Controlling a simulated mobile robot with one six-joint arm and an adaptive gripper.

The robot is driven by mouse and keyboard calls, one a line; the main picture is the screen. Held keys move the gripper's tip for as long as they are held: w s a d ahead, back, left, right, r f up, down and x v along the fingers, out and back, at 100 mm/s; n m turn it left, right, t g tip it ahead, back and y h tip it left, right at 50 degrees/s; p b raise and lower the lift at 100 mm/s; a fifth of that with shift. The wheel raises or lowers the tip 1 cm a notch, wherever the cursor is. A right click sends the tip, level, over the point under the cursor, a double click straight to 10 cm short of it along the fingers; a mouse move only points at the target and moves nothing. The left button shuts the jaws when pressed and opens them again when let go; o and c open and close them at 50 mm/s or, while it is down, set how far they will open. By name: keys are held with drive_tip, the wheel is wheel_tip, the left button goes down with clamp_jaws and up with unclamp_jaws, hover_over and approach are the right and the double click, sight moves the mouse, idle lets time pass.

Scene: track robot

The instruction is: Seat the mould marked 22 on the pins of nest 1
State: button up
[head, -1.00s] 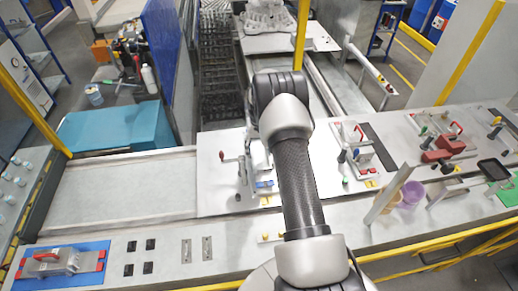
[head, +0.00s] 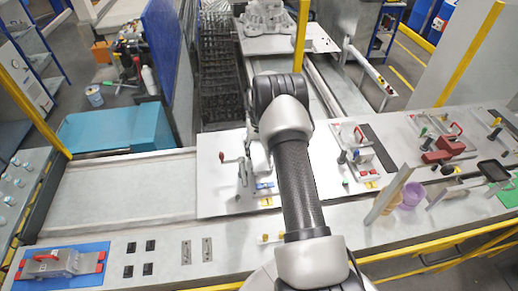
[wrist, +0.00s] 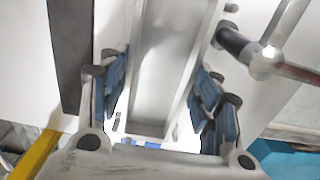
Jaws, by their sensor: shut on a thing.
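In the wrist view my gripper (wrist: 163,98) has its blue-padded fingers on both sides of a long grey metal trough-shaped piece, the mould (wrist: 166,65), and is shut on it. No number shows on the mould. In the head view my arm hides most of the gripper and the mould. They are over the white plate (head: 222,180) in the middle of the bench. A toggle clamp with a red knob (head: 222,157) stands on the plate just left of my arm. I cannot make out nest numbers, and the pins under the mould are hidden.
A second fixture with red parts (head: 361,150) stands right of my arm. A grey piece with a red handle (head: 48,258) lies on a blue mat at lower left. A purple cup (head: 411,195) is at right. The grey bench surface (head: 115,195) at left is clear.

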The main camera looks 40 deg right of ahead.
drive_tip(key=shift+s+a+f, duration=0.1)
drive_tip(key=shift+s+f, duration=0.05)
drive_tip(key=shift+f, duration=0.85)
clamp_jaws()
drive_tip(key=o, duration=1.7)
unclamp_jaws()
drive_tip(key=shift+r, duration=0.2)
drive_tip(key=shift+o, duration=0.2)
wheel_tip(320, 180, up, 12)
